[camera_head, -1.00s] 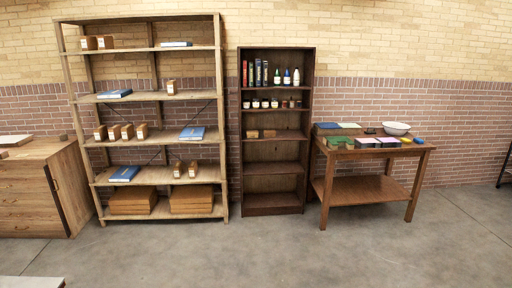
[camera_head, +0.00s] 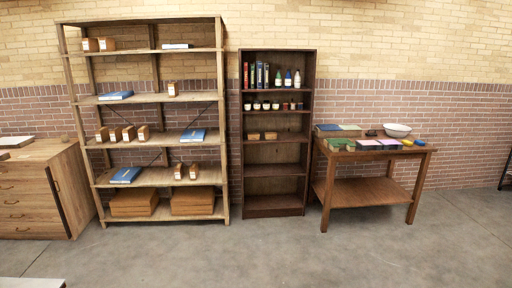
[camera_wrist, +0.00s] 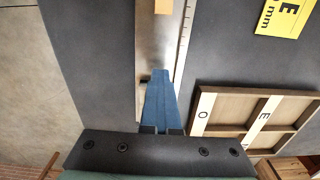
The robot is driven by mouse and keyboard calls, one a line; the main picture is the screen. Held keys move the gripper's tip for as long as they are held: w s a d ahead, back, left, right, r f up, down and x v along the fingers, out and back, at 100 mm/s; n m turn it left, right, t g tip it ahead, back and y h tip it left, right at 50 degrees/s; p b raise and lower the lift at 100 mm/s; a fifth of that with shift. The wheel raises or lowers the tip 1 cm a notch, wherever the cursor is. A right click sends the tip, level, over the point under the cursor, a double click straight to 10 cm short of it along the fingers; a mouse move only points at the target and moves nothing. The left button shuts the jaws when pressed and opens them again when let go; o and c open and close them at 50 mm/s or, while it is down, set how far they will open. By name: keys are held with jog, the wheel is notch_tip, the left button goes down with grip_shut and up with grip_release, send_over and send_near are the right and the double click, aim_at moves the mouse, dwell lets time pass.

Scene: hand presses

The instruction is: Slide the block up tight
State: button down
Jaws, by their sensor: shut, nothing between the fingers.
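In the wrist view my gripper (camera_wrist: 159,74) points up the picture with its blue tapered fingers together and nothing between them. It is over a pale metal channel (camera_wrist: 151,45) with tick marks along its right edge. A tan block (camera_wrist: 163,6) shows at the top edge of the picture, in line with the channel and apart from my fingertips; its far part is cut off. A small dark piece (camera_wrist: 145,80) shows at the left of my fingers. My gripper and the block do not show in the head view.
A wooden tray (camera_wrist: 194,107) with compartments marked O and E lies to the right on the dark grey surface (camera_wrist: 85,60). A yellow card (camera_wrist: 285,17) is at upper right. The head view shows shelves (camera_head: 222,120), a brown table (camera_head: 375,157) and open floor.

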dwell(0.4)
jog(key=shift+w+a+b, duration=0.2)
jog(key=shift+w+b, duration=2.5)
jog(key=shift+w, duration=3)
jog(key=c, duration=0.6)
grip_release()
jog(key=shift+c, duration=0.2)
notch_tip(320, 180, up, 7)
jog(key=p, duration=0.7)
